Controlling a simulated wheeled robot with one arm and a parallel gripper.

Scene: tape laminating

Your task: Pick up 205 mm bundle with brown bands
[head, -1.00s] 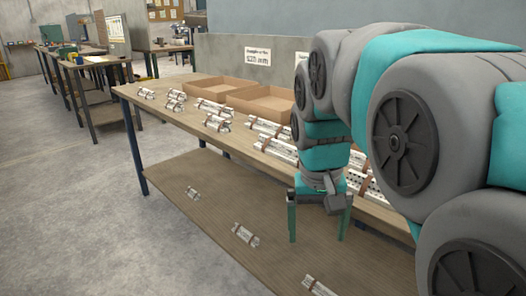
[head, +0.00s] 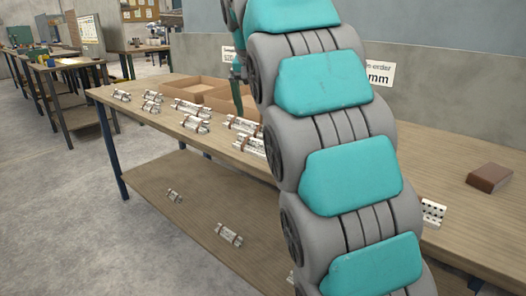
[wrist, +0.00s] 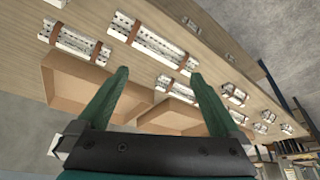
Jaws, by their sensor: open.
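Several silvery-white bundles with brown bands lie on the table top; their exact lengths cannot be read. In the wrist view a longer bundle (wrist: 152,43) lies just beyond my fingertips, another bundle (wrist: 76,40) lies to its left, and shorter ones (wrist: 234,95) lie to the right. In the head view, long bundles (head: 190,107) and (head: 243,124) lie in front of the boxes, with short ones (head: 122,95) at the far left. My gripper (wrist: 160,73) is open, with nothing between its green fingers. In the head view my arm hides most of it.
Open cardboard boxes (head: 198,88) stand along the table's back; they show below the fingers in the wrist view (wrist: 72,82). A brown block (head: 489,178) sits at the right. The lower shelf (head: 195,218) holds more bundles. A low wall stands behind.

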